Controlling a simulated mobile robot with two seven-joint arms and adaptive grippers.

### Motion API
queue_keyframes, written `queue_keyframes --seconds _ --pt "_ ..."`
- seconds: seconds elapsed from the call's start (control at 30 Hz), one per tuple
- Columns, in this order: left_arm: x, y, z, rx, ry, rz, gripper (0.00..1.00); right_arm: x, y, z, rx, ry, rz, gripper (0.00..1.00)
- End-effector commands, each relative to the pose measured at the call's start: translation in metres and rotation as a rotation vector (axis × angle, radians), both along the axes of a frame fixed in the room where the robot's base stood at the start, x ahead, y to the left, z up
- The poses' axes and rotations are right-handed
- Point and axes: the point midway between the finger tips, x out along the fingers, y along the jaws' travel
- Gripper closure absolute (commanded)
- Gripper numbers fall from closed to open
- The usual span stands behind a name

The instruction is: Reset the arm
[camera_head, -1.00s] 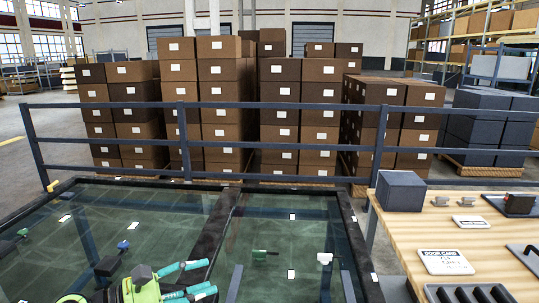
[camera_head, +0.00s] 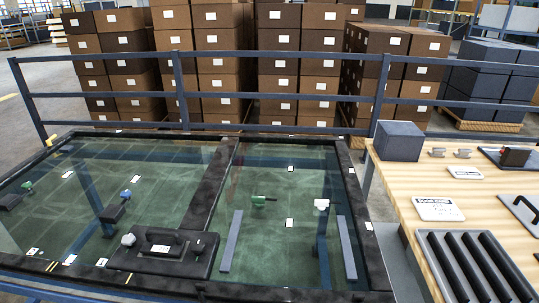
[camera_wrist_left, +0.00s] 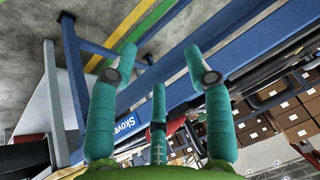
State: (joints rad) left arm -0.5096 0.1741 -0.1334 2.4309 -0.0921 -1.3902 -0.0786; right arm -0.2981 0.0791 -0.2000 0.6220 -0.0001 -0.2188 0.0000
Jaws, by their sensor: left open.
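My left gripper (camera_wrist_left: 158,75) shows in the left wrist view with its teal fingers spread open and nothing between them. Behind the fingers there is a blue frame beam (camera_wrist_left: 185,72) with "Skov" lettering, and grey floor. My left gripper is out of the head view now. My right gripper is in neither current view. In the head view the glass-topped trolley (camera_head: 220,165) with a black rim lies in front, with small green, blue and white fittings on it. A black block (camera_head: 163,253) with round knobs sits on its near rim.
A wooden table (camera_head: 395,185) at the right holds a grey box (camera_head: 400,141), a door card sign (camera_head: 438,209) and a black roller tray (camera_head: 475,265). A blue railing (camera_head: 280,57) runs behind the trolley, with stacked brown boxes (camera_head: 217,80) beyond.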

Motion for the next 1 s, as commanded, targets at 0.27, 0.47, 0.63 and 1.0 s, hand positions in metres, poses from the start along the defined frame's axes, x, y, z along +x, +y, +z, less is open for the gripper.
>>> queue_keyframes --seconds 0.27,0.47,0.63,1.0 --pt "-0.059 -0.022 -0.035 -0.138 0.240 0.103 0.50 0.000 0.000 0.000 0.000 0.000 0.000 0.60" --pt "-0.052 -0.023 -0.085 -0.132 0.261 0.099 0.50 -0.002 -0.001 0.000 -0.002 0.004 0.000 0.60" --pt "-0.053 -0.024 -0.139 -0.128 0.286 0.096 0.50 -0.002 -0.001 0.000 -0.002 0.004 0.000 0.60" --pt "-0.112 -0.016 -0.298 -0.113 0.366 0.085 0.50 -0.003 -0.001 0.000 -0.002 0.006 0.000 0.60"
